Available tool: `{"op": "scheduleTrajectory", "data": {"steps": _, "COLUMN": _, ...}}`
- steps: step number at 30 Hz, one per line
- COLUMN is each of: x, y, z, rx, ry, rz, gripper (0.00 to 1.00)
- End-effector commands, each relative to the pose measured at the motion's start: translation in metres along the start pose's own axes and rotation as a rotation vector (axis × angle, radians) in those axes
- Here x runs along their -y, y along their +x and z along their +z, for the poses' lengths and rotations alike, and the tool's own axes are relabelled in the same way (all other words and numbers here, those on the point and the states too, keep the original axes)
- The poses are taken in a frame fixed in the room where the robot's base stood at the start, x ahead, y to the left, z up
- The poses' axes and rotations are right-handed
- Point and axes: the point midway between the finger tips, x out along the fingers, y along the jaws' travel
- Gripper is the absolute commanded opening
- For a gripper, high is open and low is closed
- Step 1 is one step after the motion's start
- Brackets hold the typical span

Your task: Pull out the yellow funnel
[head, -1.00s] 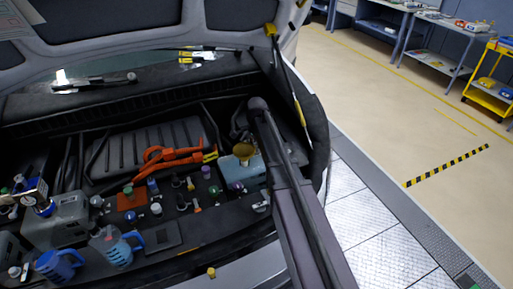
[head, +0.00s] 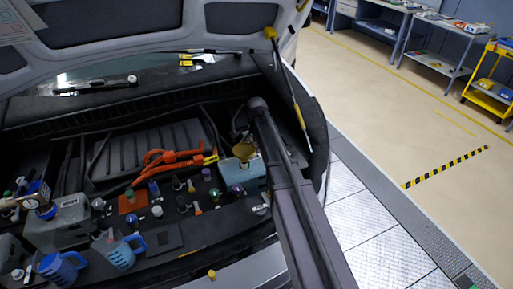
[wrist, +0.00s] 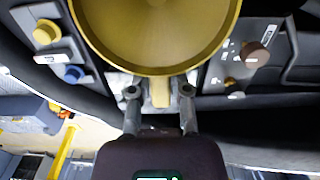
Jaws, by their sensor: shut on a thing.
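The yellow funnel (head: 244,151) stands upright over the pale blue-white tank (head: 242,176) at the right of the engine bay. Its wide bowl (wrist: 155,35) fills the top middle of the wrist view. My gripper (wrist: 160,97) is shut on the funnel's short tab, with one finger on each side of it. In the head view my arm comes in from the front right, and the gripper's fingers are hard to make out there. The funnel's lower end is hidden, so I cannot tell how deep it sits in the tank.
Orange cables (head: 168,161) run just left of the funnel. Several caps and a grey box (head: 62,222) sit further left, with blue jugs (head: 120,248) in front. The raised hood (head: 150,25) hangs above. Open floor (head: 390,120) lies to the right.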

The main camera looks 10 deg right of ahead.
Motion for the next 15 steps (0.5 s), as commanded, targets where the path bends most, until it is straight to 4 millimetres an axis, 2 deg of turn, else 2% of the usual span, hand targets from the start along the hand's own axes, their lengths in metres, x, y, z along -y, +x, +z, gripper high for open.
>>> {"op": "scheduleTrajectory", "data": {"steps": 15, "x": 0.000, "y": -0.020, "z": 0.000, "rx": 0.000, "ry": 0.000, "rz": 0.000, "gripper": 0.00}}
